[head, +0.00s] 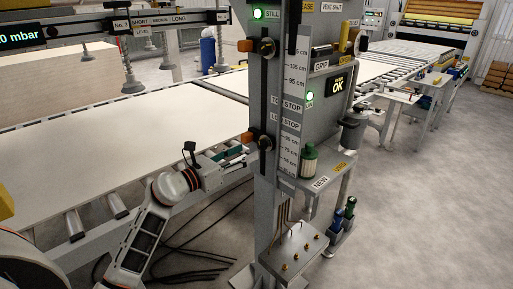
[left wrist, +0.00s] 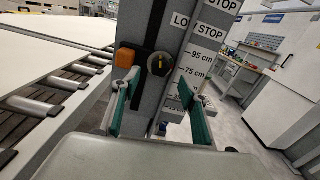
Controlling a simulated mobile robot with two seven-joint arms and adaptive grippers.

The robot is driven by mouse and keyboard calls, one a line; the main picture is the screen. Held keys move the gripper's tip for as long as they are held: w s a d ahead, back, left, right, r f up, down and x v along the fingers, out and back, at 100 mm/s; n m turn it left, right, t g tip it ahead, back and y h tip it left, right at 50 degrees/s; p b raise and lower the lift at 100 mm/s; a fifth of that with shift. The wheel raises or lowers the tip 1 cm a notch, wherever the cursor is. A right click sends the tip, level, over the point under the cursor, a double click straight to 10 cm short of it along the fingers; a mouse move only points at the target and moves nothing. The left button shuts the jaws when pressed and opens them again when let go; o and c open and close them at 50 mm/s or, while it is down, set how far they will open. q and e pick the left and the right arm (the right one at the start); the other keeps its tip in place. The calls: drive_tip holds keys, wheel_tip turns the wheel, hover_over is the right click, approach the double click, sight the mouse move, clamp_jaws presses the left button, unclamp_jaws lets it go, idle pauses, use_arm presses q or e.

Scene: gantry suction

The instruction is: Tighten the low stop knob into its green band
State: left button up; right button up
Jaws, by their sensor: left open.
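The low stop knob (head: 266,143) is a round black knob on the grey column, beside an orange block (head: 247,137). In the left wrist view the knob (left wrist: 160,64) shows a yellow mark, roughly upright, and sits left of the LOW STOP label (left wrist: 197,28). I cannot make out a green band on it. My left gripper (head: 236,154) is just left of the column. In the left wrist view its green-padded fingers (left wrist: 160,97) are spread and empty. The knob appears beyond them, above the gap and apart from the pads. My right gripper is not in view.
A cm scale (head: 291,95) runs up the column beside the knob. A similar upper knob (head: 267,47) with an orange block is above. A roller conveyor with a pale board (head: 120,145) lies left. A shelf (head: 322,183) holds a green-and-white part (head: 309,160).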

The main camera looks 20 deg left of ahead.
sight(260, 145)
use_arm(q)
drive_tip(key=x, duration=0.6)
drive_tip(key=c, duration=1.1)
